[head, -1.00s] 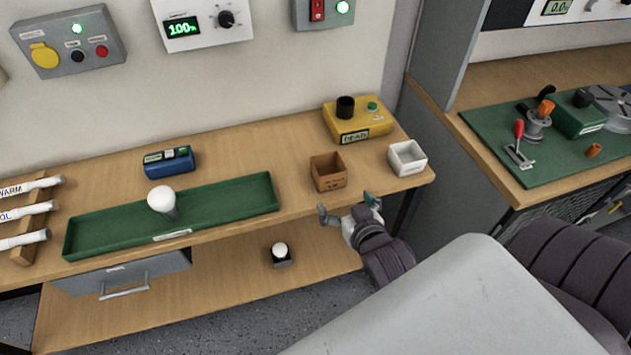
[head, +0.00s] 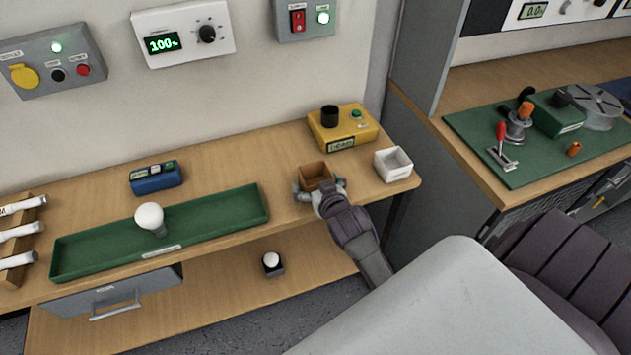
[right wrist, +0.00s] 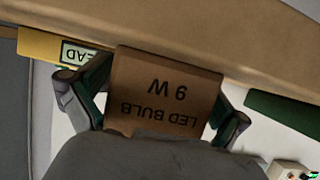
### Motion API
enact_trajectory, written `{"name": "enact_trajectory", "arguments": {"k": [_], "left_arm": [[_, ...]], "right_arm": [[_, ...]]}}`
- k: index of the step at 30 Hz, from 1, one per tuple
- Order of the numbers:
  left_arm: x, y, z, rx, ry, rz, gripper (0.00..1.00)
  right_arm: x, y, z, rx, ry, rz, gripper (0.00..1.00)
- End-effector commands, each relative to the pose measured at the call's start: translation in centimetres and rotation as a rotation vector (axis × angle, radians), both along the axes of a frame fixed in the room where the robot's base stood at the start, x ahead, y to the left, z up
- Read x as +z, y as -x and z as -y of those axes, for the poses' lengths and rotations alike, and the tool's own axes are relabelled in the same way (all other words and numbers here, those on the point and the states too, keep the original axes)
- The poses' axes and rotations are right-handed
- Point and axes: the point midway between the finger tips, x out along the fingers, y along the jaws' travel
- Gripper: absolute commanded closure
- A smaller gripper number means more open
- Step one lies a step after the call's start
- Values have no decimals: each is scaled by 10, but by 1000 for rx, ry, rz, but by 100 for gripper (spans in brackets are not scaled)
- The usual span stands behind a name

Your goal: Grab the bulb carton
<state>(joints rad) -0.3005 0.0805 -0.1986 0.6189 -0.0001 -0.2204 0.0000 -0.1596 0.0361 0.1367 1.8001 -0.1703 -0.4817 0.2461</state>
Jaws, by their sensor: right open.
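The bulb carton (head: 315,171) is a small brown open-topped box on the wooden bench, to the right of the green tray. In the right wrist view the carton (right wrist: 165,88) shows upside-down print reading "LED BULB 9 W". My right gripper (head: 320,189) is open at the carton's front, with one finger on each side of it. In the right wrist view both fingers flank the carton; whether they touch it I cannot tell. Part of the carton's lower face is hidden by my gripper. My left gripper is not in view.
A yellow tester (head: 343,128) stands behind the carton and a white open box (head: 394,165) to its right. The green tray (head: 225,210) holds a white bulb (head: 150,218). Another bulb (head: 271,260) sits in a dark holder on the lower shelf.

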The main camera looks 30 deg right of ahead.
Motion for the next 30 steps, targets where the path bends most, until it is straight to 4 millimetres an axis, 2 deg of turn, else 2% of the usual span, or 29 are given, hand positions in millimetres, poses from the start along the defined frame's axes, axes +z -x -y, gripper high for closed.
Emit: {"name": "enact_trajectory", "arguments": {"k": [5, 14, 23, 30], "left_arm": [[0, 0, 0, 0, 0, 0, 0], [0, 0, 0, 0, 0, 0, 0], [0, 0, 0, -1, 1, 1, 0], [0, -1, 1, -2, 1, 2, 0]], "right_arm": [[0, 0, 0, 0, 0, 0, 0], [0, 0, 0, 0, 0, 0, 48], [1, 0, 0, 0, 0, 1, 50], [22, 0, 0, 0, 2, 4, 50]]}}
